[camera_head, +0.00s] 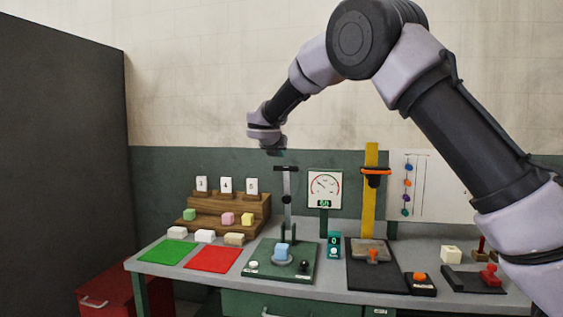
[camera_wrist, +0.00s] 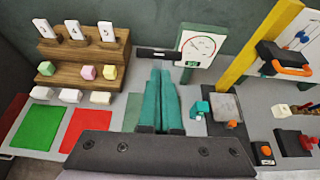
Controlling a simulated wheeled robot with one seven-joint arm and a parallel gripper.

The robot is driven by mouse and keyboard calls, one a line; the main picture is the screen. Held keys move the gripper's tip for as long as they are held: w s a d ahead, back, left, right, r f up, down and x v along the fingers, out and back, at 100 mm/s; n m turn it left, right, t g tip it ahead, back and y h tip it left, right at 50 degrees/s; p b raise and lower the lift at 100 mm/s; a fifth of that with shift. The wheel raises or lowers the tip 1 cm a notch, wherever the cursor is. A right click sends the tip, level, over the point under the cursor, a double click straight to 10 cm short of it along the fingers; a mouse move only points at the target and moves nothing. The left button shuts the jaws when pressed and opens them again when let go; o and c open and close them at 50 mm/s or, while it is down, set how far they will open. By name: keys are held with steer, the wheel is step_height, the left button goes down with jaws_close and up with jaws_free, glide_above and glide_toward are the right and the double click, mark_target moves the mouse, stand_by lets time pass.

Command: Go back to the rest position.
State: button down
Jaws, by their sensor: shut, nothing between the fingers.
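My gripper (camera_head: 275,151) hangs in the air above the bench, in front of the wall and over the green press. In the wrist view its two teal fingers (camera_wrist: 161,72) lie side by side and hold nothing. My arm reaches in from the right of the head view. In the wrist view my fingers and gripper body hide most of this press.
A wooden stepped rack (camera_head: 232,209) carries numbered cards and several coloured blocks. Green (camera_head: 166,252) and red (camera_head: 212,259) mats lie in front. A dial gauge (camera_head: 324,186), a tall yellow post (camera_head: 370,210) and a black-based press (camera_head: 357,275) stand to the right. Air around my gripper is clear.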

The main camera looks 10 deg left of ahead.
steer(key=shift+s+r, duration=0.5)
steer(key=shift+s, duration=0.1)
steer(key=s+d+r+m+g+h, duration=0.15)
steer(key=d+m, duration=0.35)
steer(key=d, duration=0.5)
steer(key=s+d+r+m+g, duration=0.1)
steer(key=d+r+m+g, duration=0.1)
steer(key=d+m, duration=0.5)
steer(key=s+d+r+m+g, duration=0.1)
steer(key=s+d+m, duration=0.35)
steer(key=d, duration=0.35)
steer(key=s+d+m+g, duration=0.1)
steer(key=s+d+m, duration=0.35)
steer(key=d, duration=0.45)
steer(key=s+d+f+m+y, duration=0.2)
steer(key=s+d+m, duration=0.1)
steer(key=s+m, duration=0.6)
steer(key=s+d+f+m+y, duration=0.2)
steer(key=s+m, duration=0.7)
steer(key=s, duration=0.9)
steer(key=shift+d+m, duration=0.4)
steer(key=shift+d, duration=0.65)
